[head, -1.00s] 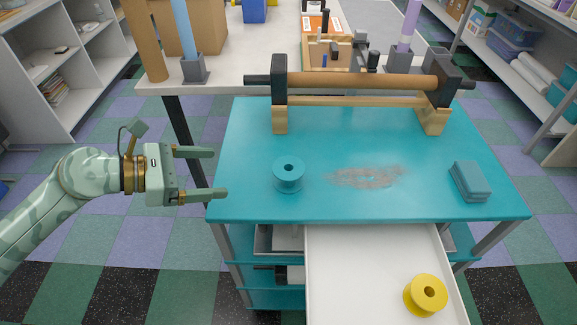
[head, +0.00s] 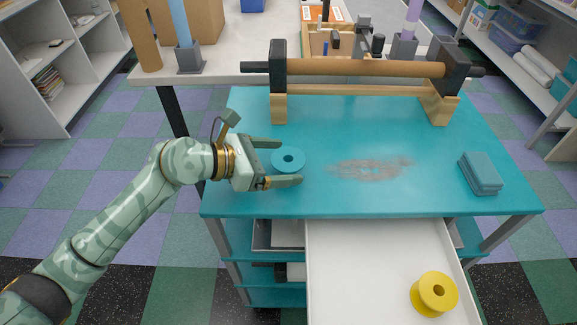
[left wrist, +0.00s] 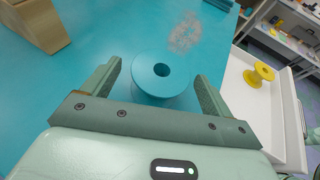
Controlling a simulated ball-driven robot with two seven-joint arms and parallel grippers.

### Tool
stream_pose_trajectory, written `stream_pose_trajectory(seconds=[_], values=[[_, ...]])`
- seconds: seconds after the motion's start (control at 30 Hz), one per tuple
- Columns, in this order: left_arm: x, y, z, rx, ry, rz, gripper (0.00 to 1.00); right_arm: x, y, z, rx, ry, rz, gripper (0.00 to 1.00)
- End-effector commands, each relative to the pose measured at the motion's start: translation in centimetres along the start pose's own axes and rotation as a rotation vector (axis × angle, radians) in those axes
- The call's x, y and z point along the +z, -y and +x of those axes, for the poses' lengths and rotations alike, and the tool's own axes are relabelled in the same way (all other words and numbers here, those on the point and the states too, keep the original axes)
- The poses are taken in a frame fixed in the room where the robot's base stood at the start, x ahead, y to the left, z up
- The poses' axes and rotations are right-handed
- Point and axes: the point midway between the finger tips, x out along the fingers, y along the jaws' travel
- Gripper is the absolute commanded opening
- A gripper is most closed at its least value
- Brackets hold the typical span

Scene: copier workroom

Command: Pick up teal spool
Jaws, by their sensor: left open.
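The teal spool (head: 289,158) stands upright on the teal cart top, near its left side. It has a round top flange with a dark centre hole. My left gripper (head: 284,162) is open at the cart's left side, with one finger behind the spool and one in front of it. In the left wrist view the spool (left wrist: 160,72) sits between the two open fingers (left wrist: 158,88), with a gap on each side. My right gripper is not in view.
The teal cart top (head: 330,195) has a brown smudge (head: 370,168) and a teal block (head: 480,173) on the right. A roller stand (head: 360,68) spans the back. An open white drawer (head: 360,270) juts out in front, holding a yellow spool (head: 434,293).

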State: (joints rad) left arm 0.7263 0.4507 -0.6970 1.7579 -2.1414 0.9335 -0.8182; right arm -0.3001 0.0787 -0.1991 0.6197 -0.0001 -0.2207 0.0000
Motion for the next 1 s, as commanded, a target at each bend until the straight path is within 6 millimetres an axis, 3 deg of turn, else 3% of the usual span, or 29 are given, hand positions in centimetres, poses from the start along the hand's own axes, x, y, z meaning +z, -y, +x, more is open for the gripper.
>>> stream_pose_trajectory(seconds=[0.2, 0.37, 0.77, 1.0], values=[[0.1, 0.0, 0.0, 0.001, 0.000, 0.001, 0.83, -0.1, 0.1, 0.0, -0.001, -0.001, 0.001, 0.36], [0.1, 0.0, 0.0, 0.000, 0.000, 0.001, 0.39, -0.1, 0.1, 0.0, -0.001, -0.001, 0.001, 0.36], [0.7, 0.0, -0.3, 0.001, 0.000, 0.002, 0.38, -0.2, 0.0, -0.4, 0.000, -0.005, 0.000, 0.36], [4.3, 0.7, -2.0, 0.002, 0.001, 0.008, 0.38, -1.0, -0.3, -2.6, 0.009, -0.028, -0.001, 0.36]])
